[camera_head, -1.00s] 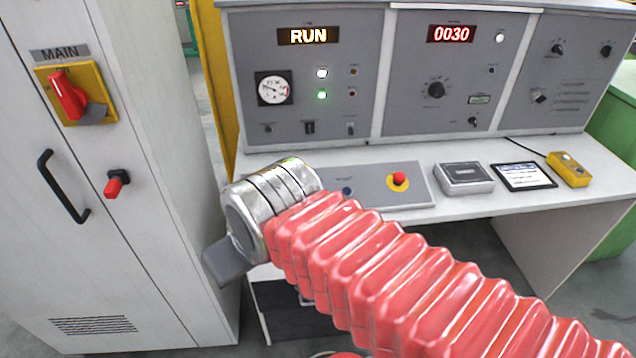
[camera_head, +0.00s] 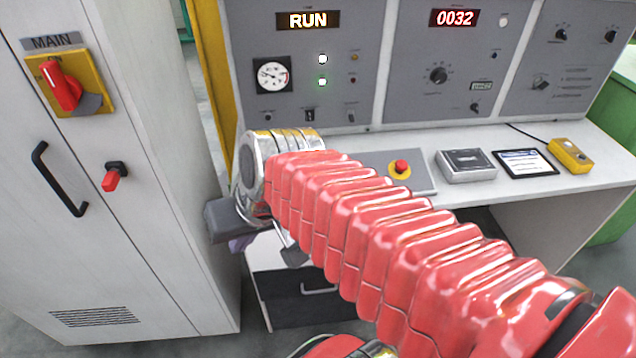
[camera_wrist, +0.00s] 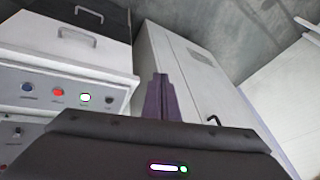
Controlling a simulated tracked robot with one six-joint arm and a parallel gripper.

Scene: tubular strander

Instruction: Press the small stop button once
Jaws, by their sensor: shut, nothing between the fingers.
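In the head view, my wrist hides most of the gripper; a purple bit (camera_head: 240,243) shows beside the cabinet. My arm hides the button row there.
A large red mushroom button (camera_head: 400,168) on yellow sits on the desk. The tall white cabinet (camera_head: 110,235) with its red main switch (camera_head: 62,86) stands close left of my wrist. A dark drawer (camera_head: 305,310) is below the desk. The RUN display (camera_head: 308,20) is lit.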

